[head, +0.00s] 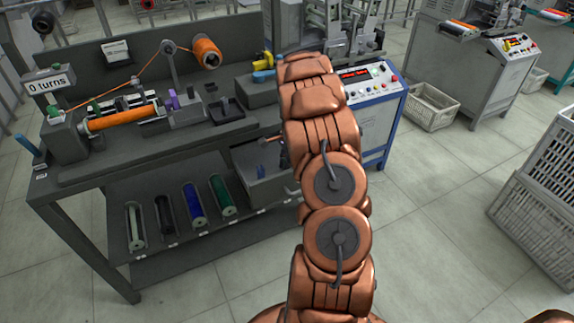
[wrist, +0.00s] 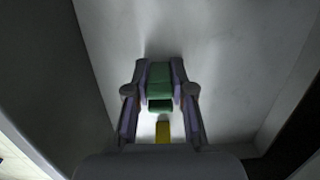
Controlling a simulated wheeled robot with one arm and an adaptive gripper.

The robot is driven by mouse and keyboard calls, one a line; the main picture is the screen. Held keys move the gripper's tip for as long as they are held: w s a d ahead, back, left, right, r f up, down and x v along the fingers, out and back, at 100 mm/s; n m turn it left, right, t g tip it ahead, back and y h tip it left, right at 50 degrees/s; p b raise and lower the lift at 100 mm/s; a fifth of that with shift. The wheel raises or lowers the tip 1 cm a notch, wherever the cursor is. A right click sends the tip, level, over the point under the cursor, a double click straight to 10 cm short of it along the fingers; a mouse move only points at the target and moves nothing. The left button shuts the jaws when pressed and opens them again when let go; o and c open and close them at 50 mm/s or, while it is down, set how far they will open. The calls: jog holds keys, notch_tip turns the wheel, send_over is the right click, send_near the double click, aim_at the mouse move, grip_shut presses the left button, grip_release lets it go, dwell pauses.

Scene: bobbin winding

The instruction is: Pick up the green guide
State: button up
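The green guide (wrist: 160,80) is a small green block at the middle of the wrist view, inside a pale grey drawer (wrist: 220,60). My gripper (wrist: 160,88) points down into the drawer, one finger on each side of the guide. The pads meet its left and right sides with no gap that I can see. I cannot tell whether it is clear of the drawer floor. In the head view the guide and most of my gripper are hidden behind my arm.
A yellow piece (wrist: 162,132) shows below the guide, between the fingers. The drawer's walls stand close around my gripper. In the head view the drawer (head: 275,190) is under the winding bench (head: 150,150), beside a shelf with several spools (head: 193,203).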

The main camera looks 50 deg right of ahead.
grip_shut()
jog(key=shift+r, duration=0.1)
notch_tip(320, 180, up, 10)
jog(key=shift+f+b, duration=0.1)
jog(key=shift+b, duration=0.25)
